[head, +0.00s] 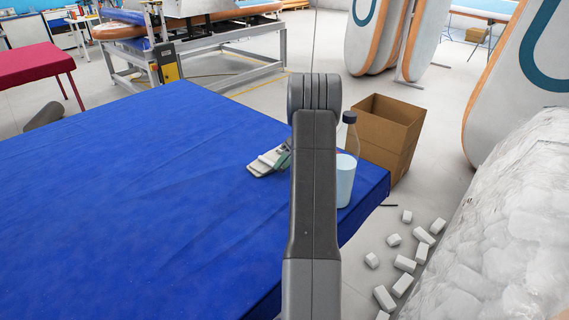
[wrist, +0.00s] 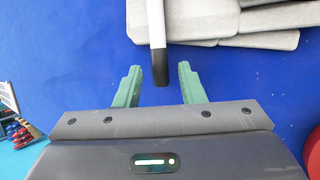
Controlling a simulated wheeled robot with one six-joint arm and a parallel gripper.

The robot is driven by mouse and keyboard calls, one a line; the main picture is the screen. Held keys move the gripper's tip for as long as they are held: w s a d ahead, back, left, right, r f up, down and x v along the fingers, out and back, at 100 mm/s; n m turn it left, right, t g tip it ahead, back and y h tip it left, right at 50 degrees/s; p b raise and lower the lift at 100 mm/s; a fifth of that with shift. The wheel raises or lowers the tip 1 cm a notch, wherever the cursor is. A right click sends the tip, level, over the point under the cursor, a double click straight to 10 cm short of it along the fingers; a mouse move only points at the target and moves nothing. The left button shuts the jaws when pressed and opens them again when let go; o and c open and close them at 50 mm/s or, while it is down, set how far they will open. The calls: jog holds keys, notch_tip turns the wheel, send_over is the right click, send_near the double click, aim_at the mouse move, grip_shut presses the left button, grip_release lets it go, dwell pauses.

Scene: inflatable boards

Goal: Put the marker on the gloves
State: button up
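The gloves (wrist: 235,22) are a flat grey stack lying on the blue-covered table, at the top right of the wrist view. In the head view the gloves (head: 264,163) show just left of my arm. The marker (wrist: 158,35), white with a dark end, reaches down from the top of the wrist view along the gloves' left edge. I cannot tell whether it rests on them. My gripper (wrist: 158,72) has green fingers standing apart, one each side of the marker's dark end, with blue gaps showing. My arm hides the marker in the head view.
A clear bottle (head: 345,175) with a dark cap stands right of my arm near the table's right edge. A cardboard box (head: 390,135) and several pale blocks (head: 403,285) are on the floor beyond. The left of the blue table (head: 120,210) is clear.

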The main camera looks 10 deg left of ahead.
jog(key=shift+r, duration=0.1)
jog(key=b+v, duration=0.1)
jog(key=v, duration=1.1)
jog(key=p+x, duration=0.1)
jog(key=x, duration=1.1)
jog(key=shift+r+b, duration=0.3)
jog(key=shift+r, duration=1.55)
jog(key=shift+f, duration=0.15)
